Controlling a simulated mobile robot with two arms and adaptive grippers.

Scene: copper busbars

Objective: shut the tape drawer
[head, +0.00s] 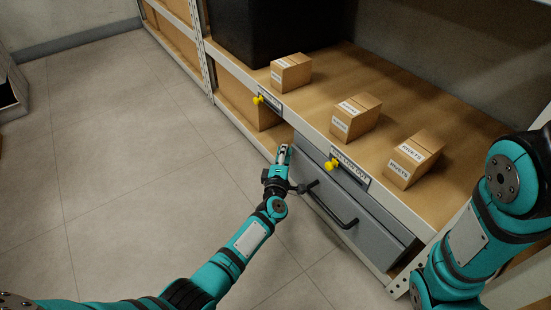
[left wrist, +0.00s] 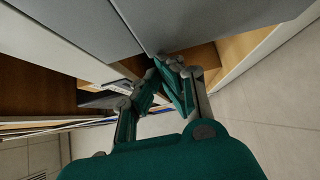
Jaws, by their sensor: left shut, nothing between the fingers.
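A grey drawer (head: 367,222) with a black bar handle (head: 333,207) sits under the wooden shelf in the head view. Its front seems to stand out a little from the shelf frame, with a dark gap at its right end; how far out is hard to tell. No tape shows. My left gripper (head: 284,153) is shut and empty at the drawer's left end, beyond the handle. In the left wrist view, its closed fingers (left wrist: 168,70) are close to the lower edge of a grey panel (left wrist: 200,22); contact cannot be told. My right gripper is out of view.
Several cardboard boxes, one of them a rivets box (head: 413,158), stand on the shelf (head: 319,106). Yellow knobs (head: 331,164) and label plates (head: 350,172) line its front edge. My right arm is at the right. The tiled floor (head: 130,150) at left is clear.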

